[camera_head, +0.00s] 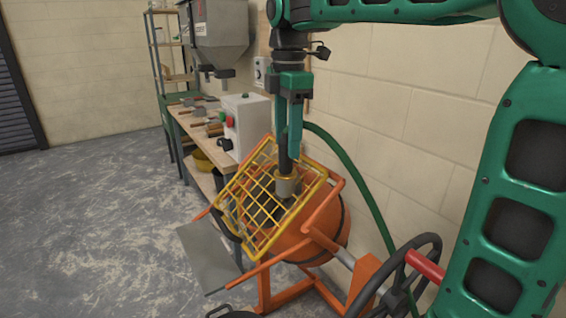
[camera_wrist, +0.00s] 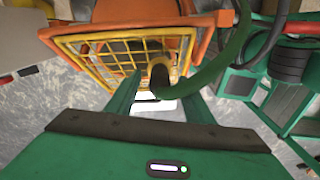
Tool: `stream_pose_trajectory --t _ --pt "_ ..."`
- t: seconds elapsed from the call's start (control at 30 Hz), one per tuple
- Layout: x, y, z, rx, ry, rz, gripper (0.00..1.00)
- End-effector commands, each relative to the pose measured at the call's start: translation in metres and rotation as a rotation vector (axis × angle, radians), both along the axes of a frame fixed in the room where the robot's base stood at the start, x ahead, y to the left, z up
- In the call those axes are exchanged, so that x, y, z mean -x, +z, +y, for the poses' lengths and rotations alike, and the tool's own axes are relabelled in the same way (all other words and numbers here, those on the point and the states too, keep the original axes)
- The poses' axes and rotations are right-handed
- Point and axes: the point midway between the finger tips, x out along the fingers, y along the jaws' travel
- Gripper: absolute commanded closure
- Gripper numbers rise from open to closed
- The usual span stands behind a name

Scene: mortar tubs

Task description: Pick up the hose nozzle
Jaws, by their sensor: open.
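The hose nozzle (camera_head: 287,186) stands roughly upright at the yellow grid of the orange mixer, with a grey lower part and a brass-coloured ring. A dark upright length shows above the ring. In the wrist view the nozzle (camera_wrist: 160,74) shows as a dark cylinder, between my fingertips in the picture, with the green hose curving past it. My gripper (camera_head: 293,153) points down just above the ring. In the wrist view my gripper (camera_wrist: 160,86) is open, its two green fingers apart on either side. I cannot tell whether either finger touches the nozzle. A finger hides part of it in the head view.
The orange mixer (camera_head: 322,226) with its yellow grid (camera_head: 245,205) stands below my gripper. The green hose (camera_head: 367,190) runs down along the block wall. A bench with tools (camera_head: 192,118) and a control box (camera_head: 247,122) stand behind. The floor at left is clear.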

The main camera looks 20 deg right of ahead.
Motion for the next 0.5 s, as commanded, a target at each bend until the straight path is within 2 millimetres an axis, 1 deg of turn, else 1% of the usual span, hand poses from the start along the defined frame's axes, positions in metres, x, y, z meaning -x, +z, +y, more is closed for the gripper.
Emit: stream_pose_trajectory --t 0.1,0.27,0.4,0.5 --pt "-0.001 -0.018 0.003 0.001 0.000 0.004 0.52" --pt "-0.001 -0.038 0.004 0.001 -0.001 0.002 0.52" --pt "-0.002 -0.044 0.004 0.000 -0.001 0.000 0.52" --pt "-0.002 -0.045 0.004 0.000 -0.001 0.000 0.52"
